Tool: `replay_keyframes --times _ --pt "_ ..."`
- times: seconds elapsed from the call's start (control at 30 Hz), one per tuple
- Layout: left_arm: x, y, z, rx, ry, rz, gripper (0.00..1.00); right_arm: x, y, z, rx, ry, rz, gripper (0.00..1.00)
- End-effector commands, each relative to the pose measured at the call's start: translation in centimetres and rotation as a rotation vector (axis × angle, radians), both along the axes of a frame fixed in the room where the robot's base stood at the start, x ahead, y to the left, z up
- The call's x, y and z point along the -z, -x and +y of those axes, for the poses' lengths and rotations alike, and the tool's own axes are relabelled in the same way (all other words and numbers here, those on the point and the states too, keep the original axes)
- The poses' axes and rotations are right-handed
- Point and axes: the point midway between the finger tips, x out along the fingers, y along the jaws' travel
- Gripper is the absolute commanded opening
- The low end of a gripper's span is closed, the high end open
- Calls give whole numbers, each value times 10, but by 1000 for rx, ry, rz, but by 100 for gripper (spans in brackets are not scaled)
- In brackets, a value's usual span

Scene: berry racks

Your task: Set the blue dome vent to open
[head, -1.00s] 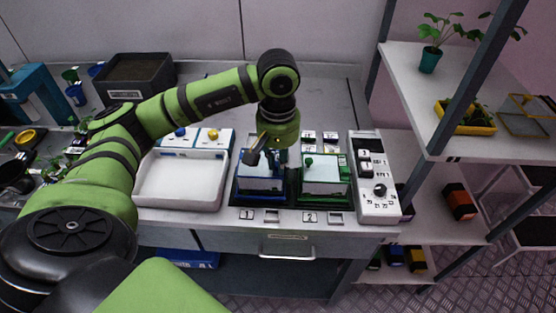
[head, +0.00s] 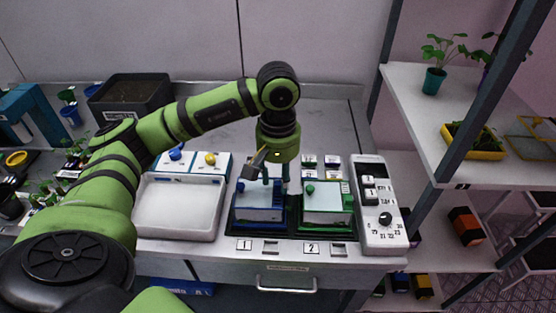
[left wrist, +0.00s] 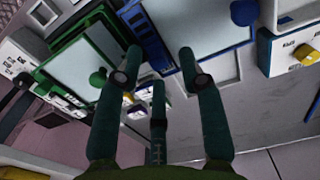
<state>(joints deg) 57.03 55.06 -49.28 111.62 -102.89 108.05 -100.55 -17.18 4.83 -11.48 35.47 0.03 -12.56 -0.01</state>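The blue dome (head: 262,214) is a clear-topped box with a blue frame, standing in a dark tray on the bench. A round blue knob (head: 240,187) sits at its back left corner; it also shows in the left wrist view (left wrist: 244,12). I cannot tell the vent's setting. My left gripper (head: 276,183) points down over the back right part of the blue dome, to the right of the knob. In the left wrist view its fingers (left wrist: 160,62) are spread with nothing between them. My right gripper is in neither view.
A green dome (head: 328,213) with a green knob (head: 310,189) stands close on the right. A white control panel (head: 377,205) with a black dial is beyond it. A white tray (head: 140,205) lies left, with blue and yellow knob boxes behind.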

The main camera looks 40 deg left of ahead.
Motion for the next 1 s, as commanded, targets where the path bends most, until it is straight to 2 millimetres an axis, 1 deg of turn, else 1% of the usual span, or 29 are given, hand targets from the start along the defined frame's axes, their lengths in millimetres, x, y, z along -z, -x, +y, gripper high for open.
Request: replay_keyframes --times 0.17,0.3,0.5,0.7,1.0 --pt "-32 -2 0 0 1 -8 39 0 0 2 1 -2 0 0" --pt "-64 -2 1 -1 -1 -8 39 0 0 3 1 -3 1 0" --pt "-93 -2 1 0 -1 -4 39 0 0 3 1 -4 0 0" --pt "-109 -1 1 -1 -1 -2 39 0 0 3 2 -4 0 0" --pt "-114 -1 1 -1 0 1 39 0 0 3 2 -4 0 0"
